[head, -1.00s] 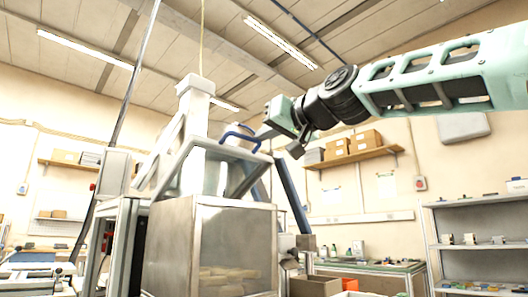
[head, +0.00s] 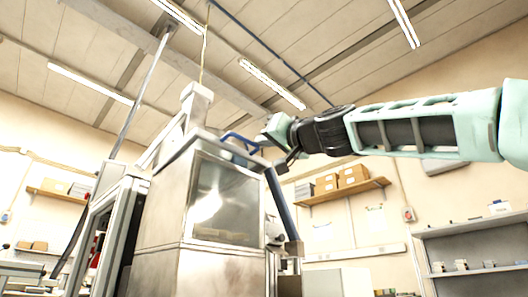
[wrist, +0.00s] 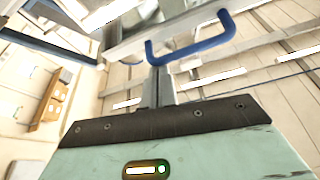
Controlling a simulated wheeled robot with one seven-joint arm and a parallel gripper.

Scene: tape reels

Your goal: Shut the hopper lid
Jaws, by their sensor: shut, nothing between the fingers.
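The hopper (head: 165,210) is a tall metal box with a clear window in its front. Its grey lid (head: 211,137) lies low over the top, close along the front edge. I cannot tell whether it is fully seated. A blue handle (head: 238,137) stands on the lid's front edge; it also shows in the wrist view (wrist: 190,46). My gripper (head: 284,167) is shut and empty, just right of the handle in the head view. In the wrist view its fingers (wrist: 158,88) point up at the handle; contact is unclear.
A blue bar (head: 278,200) runs down the hopper's right side. A white post (head: 193,105) rises behind the lid. A wall shelf with boxes (head: 340,178) and a grey shelf unit (head: 470,228) stand farther right.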

